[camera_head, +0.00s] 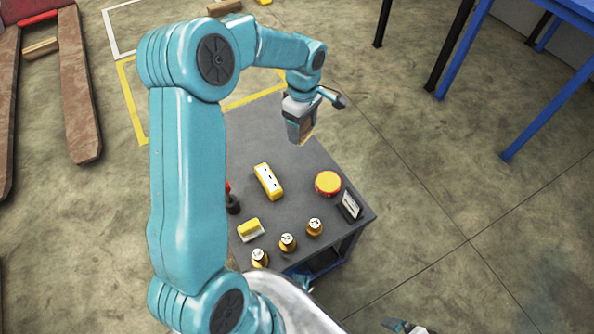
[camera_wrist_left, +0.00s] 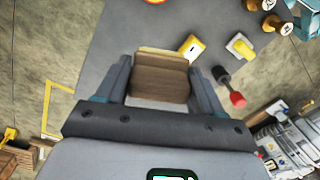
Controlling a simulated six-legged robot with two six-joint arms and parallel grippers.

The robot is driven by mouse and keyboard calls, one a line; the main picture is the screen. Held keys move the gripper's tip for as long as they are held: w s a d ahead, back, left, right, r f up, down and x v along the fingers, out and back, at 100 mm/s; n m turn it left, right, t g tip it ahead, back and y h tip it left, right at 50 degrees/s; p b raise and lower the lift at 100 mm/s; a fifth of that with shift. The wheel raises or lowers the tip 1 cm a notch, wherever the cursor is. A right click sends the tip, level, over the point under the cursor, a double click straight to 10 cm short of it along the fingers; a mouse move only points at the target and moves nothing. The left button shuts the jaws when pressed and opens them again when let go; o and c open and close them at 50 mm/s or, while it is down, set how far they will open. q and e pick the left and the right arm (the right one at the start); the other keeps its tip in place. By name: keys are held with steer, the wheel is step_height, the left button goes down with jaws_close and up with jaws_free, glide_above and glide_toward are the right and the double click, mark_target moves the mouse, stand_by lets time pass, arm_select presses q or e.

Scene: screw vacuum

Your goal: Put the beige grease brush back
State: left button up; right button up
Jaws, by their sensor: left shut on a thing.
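My left gripper (camera_head: 300,132) is above the far edge of the grey table (camera_head: 255,150), pointing down. It is shut on a brown block-like thing with a beige edge (camera_wrist_left: 160,78), which fills the space between both fingers in the left wrist view. This looks like the beige grease brush; its bristles cannot be made out. In the head view only a small brown part of it (camera_head: 306,138) shows below the fingers.
On the table are a yellow-and-white block (camera_head: 268,181), a smaller yellow piece (camera_head: 250,229), a red tin with yellow top (camera_head: 328,183), a small framed sign (camera_head: 350,205) and brass pieces (camera_head: 288,242). A red-tipped black tool (camera_wrist_left: 232,88) lies nearby. The table's far part is bare.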

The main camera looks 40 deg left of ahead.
arm_select(q)
steer(key=shift+w+a+f, duration=0.2)
steer(key=shift+a+f, duration=0.45)
steer(key=shift+a, duration=0.3)
step_height(320, 180, down, 14)
steer(key=b, duration=0.3)
step_height(320, 180, down, 5)
steer(key=shift+r+b, duration=0.15)
steer(key=shift+b, duration=0.5)
steer(key=shift+r, duration=0.15)
steer(key=shift+c, duration=0.5)
steer(key=o, duration=1.1)
step_height(320, 180, up, 12)
steer(key=p, duration=0.2)
steer(key=shift+p, duration=0.4)
